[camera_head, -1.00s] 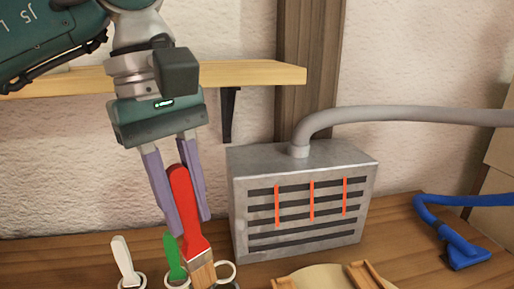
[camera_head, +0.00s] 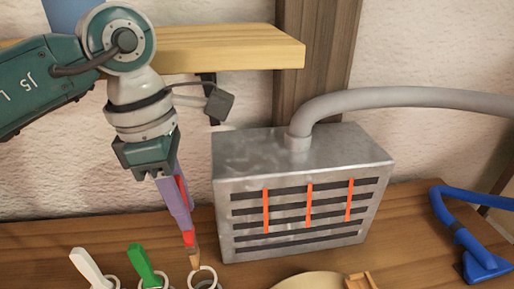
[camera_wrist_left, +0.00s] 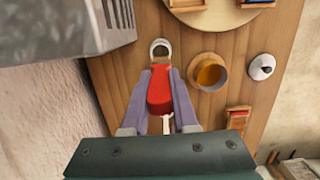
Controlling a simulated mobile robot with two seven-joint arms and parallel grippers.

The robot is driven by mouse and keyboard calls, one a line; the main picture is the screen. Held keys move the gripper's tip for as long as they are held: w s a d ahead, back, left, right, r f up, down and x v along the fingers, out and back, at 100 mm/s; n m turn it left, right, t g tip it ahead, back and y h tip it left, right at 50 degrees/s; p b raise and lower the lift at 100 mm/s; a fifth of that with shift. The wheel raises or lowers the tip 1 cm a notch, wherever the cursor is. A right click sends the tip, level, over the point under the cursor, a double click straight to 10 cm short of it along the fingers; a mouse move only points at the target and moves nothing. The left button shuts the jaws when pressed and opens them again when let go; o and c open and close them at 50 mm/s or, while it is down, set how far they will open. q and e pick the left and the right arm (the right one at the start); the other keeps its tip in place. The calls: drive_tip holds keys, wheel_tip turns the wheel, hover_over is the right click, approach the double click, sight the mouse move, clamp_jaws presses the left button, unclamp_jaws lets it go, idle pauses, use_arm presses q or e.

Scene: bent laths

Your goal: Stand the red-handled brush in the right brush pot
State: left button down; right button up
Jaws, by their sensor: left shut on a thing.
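My left gripper (camera_head: 184,228) is shut on the red-handled brush (camera_head: 188,238), which points bristles down and leans slightly. The brush's red handle also shows between the purple fingers in the left wrist view (camera_wrist_left: 159,92). The brush's lower end is at the mouth of the right brush pot (camera_head: 205,281); I cannot tell if it is inside the rim. A pale pot rim shows beyond the fingers in the left wrist view (camera_wrist_left: 160,44). The middle pot holds a green-handled brush (camera_head: 142,263) and the left one a white-handled brush (camera_head: 88,265). My right gripper is not in view.
A grey metal box (camera_head: 300,182) with a hose (camera_head: 400,97) stands close right of the gripper. A wooden shelf (camera_head: 230,48) is behind the arm. A blue tool (camera_head: 465,238) lies at the right. An orange-filled cup (camera_wrist_left: 208,73) shows in the wrist view.

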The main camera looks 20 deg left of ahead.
sight(194, 247)
use_arm(q)
drive_tip(key=shift+f+b, duration=4.15)
drive_tip(key=shift+f, duration=0.95)
drive_tip(key=c, duration=0.6)
unclamp_jaws()
drive_tip(key=shift+r, duration=0.1)
wheel_tip(194, 247, up, 10)
drive_tip(key=a, duration=0.1)
drive_tip(key=shift+s+b, duration=0.3)
